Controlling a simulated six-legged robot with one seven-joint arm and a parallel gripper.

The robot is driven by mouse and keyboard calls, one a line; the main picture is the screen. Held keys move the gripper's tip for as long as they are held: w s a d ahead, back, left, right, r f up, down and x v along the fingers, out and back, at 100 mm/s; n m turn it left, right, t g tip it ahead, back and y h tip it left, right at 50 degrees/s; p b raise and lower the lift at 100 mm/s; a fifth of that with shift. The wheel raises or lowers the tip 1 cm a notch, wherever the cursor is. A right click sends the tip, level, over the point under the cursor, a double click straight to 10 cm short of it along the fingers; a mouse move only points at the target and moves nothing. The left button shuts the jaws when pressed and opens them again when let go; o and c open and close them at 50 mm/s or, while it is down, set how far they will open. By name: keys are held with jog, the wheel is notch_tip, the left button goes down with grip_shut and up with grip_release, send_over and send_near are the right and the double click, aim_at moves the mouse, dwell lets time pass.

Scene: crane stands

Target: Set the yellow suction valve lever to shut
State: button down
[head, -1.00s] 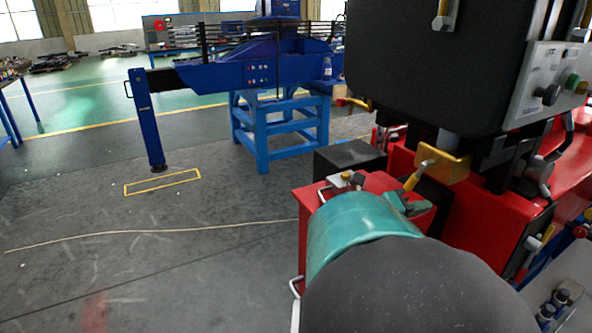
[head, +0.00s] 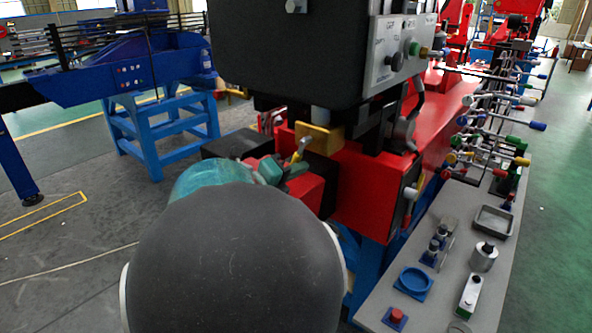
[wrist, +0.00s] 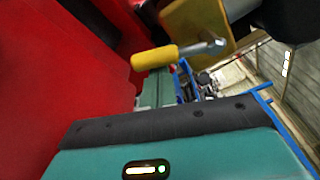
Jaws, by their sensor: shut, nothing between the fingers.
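The yellow suction valve lever (head: 301,148) hangs from a yellow block (head: 322,138) on the red machine, below a large black box. In the wrist view its yellow grip (wrist: 155,58) points left from a metal stem, and the yellow block (wrist: 193,27) is above it. My gripper (head: 293,168) is shut and empty, just below the lever's lower end in the head view. I cannot tell whether it touches the lever. The wrist view shows my teal housing and dark edge, with the grip beyond them. My arm hides part of the red machine.
A control panel (head: 396,52) with knobs is on the black box (head: 290,50). A grey bench (head: 455,235) at right holds a blue ring (head: 413,280), bottles and a tray (head: 492,221). A blue stand (head: 160,130) is at left.

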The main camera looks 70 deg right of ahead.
jog(key=shift+w+d+m, duration=0.1)
jog(key=shift+w+m, duration=0.3)
jog(key=shift+m, duration=0.1)
jog(key=shift+w+d+r+m+t, duration=0.25)
jog(key=shift+w+m+t, duration=0.2)
jog(key=shift+m, duration=0.45)
jog(key=m, duration=0.1)
jog(key=w+m, duration=0.1)
jog(key=r+m, duration=0.1)
jog(key=shift+w+d+t, duration=0.25)
jog(key=shift+w+d, duration=0.1)
jog(key=r+m, duration=0.1)
jog(key=w+m, duration=0.1)
jog(key=m, duration=0.1)
jog(key=r+m+t, duration=0.1)
jog(key=shift+w+d+r+m, duration=0.35)
jog(key=shift+w+m, duration=0.05)
jog(key=shift+r, duration=0.15)
